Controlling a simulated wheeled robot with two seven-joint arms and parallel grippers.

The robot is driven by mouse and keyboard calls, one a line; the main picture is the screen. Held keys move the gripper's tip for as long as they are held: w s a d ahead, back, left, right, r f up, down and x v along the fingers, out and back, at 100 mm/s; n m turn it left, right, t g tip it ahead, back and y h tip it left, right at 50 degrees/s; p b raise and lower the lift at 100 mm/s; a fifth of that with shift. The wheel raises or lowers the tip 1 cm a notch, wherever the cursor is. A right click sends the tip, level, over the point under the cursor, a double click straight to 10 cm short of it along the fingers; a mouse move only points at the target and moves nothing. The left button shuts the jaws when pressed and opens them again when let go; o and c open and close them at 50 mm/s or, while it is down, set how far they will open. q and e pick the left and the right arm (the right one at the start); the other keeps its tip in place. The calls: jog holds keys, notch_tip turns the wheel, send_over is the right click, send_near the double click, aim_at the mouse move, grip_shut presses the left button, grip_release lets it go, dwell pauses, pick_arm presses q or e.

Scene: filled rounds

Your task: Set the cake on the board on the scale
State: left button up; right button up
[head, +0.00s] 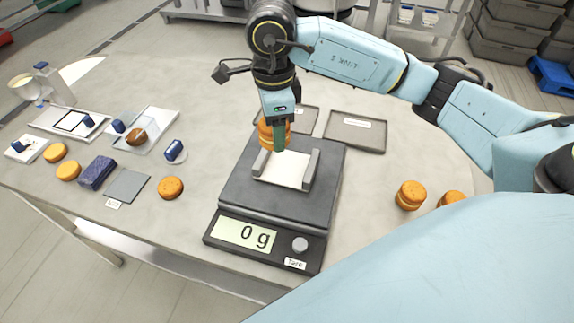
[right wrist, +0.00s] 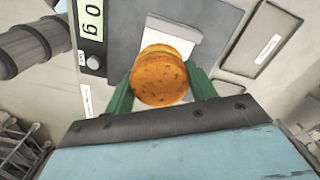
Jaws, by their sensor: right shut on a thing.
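My right gripper (head: 278,138) is shut on a filled orange-brown cake (head: 264,133), held over the far part of the scale. In the right wrist view, the cake (right wrist: 160,72) sits between the two green fingers of the gripper (right wrist: 160,94). The black scale (head: 238,187) reads 0 g. A white board (head: 284,172) lies on its pan between two grey rails, and the cake is above its far end. The board also shows in the right wrist view (right wrist: 178,35), partly hidden behind the cake. I see no left gripper.
Two filled cakes (head: 410,195) sit on the table at the right. Two grey trays (head: 355,132) lie behind the scale. At the left are loose rounds (head: 171,187), a dark blue block (head: 97,172), a grey square plate (head: 127,187) and boards with blue-handled pieces (head: 70,122).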

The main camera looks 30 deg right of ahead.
aim_at(288, 168)
jog(key=m, duration=0.4)
jog(key=shift+s+d+m, duration=0.1)
jog(key=shift+d+m, duration=0.25)
jog(key=shift+m, duration=0.05)
jog(key=m, duration=0.4)
jog(key=shift+s+d+r, duration=0.1)
jog(key=shift+d+r, duration=0.1)
jog(key=shift+d, duration=0.05)
jog(key=m, duration=0.5)
jog(key=d+m, duration=0.1)
jog(key=m, duration=0.1)
jog(key=shift+s+r+m, duration=0.1)
jog(key=shift+s+m, duration=0.1)
jog(key=shift+m, duration=0.1)
jog(key=shift+f, duration=0.3)
notch_tip(288, 168, down, 9)
jog(key=shift+f, duration=0.15)
jog(key=shift+f+b, duration=0.1)
jog(key=shift+b, duration=0.25)
jog(key=shift+f, duration=0.15)
jog(key=o, duration=0.4)
